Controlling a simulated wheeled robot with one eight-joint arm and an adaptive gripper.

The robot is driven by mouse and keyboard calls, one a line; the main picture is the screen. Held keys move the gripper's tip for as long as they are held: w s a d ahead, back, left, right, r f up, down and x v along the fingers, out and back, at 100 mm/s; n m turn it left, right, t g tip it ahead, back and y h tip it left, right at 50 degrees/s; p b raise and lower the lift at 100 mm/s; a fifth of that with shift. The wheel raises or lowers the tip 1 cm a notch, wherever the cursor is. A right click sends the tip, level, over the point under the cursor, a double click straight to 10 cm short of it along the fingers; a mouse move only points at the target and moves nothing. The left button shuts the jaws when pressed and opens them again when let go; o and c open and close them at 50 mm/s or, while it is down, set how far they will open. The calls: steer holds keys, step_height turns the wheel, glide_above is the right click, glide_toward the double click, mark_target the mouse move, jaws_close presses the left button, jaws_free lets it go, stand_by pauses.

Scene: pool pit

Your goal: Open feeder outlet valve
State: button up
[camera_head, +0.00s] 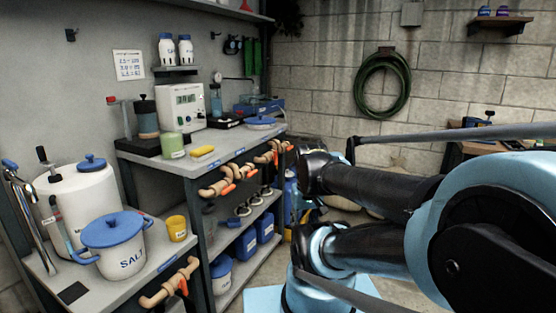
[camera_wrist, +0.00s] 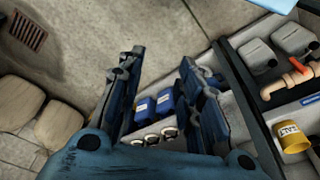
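Tan pipe valves with orange handles run along the bench front in the head view. One valve (camera_head: 218,188) is at the near corner, others (camera_head: 268,157) sit farther along, and a separate one (camera_head: 170,284) is on the nearer low bench. I cannot tell which is the feeder outlet valve. In the wrist view a tan pipe with an orange handle (camera_wrist: 290,78) is at the right edge, outside my fingers. My gripper (camera_wrist: 158,62) is open and empty, its fingers apart above the floor and lower shelf. I cannot make it out in the head view.
Blue jugs (camera_wrist: 155,105) stand on the lower shelf, seen between my fingers. A white pot with a blue lid (camera_head: 113,240), a yellow cup (camera_head: 177,228) and a large white tank (camera_head: 80,205) crowd the near bench. The wrist view shows bare floor (camera_wrist: 150,25) and pale sacks (camera_wrist: 35,110).

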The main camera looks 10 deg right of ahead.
steer(key=w+a+r+m+t+y, duration=0.1)
steer(key=w+r+m+y, duration=0.3)
steer(key=w, duration=0.5)
steer(key=w+a+r+m+y, duration=0.1)
steer(key=w+r+m+y, duration=0.1)
steer(key=w+m, duration=0.5)
steer(key=w+a+r+m+t+y, duration=0.1)
steer(key=w+r+m+y, duration=0.15)
steer(key=w, duration=0.95)
steer(key=m+t+y, duration=0.6)
steer(key=m, duration=0.6)
glide_toward(277, 157)
steer(key=x, duration=0.9)
steer(key=shift+w, duration=0.35)
steer(key=shift+c, duration=0.5)
jaws_close()
